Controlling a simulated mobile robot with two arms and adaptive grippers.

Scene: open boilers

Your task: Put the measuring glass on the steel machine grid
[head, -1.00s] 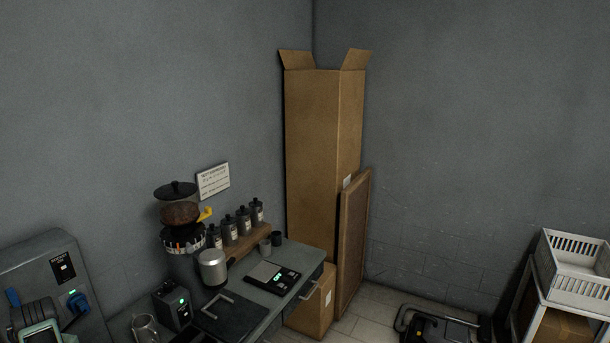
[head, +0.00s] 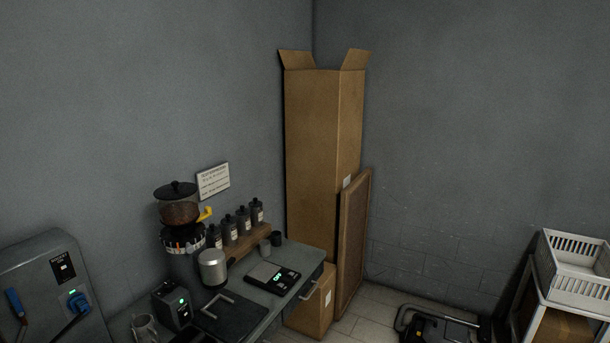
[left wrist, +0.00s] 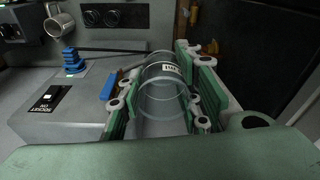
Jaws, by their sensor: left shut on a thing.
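In the left wrist view the clear measuring glass (left wrist: 163,100) with a small white label lies between the green pads of my left gripper (left wrist: 160,92). The gripper is shut on the glass, with finger pads along both sides of it. Neither gripper shows in the head view, and my right gripper is in no view. I cannot make out the steel machine grid in either view.
A metal mug (left wrist: 58,22) is at the wrist view's upper left.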

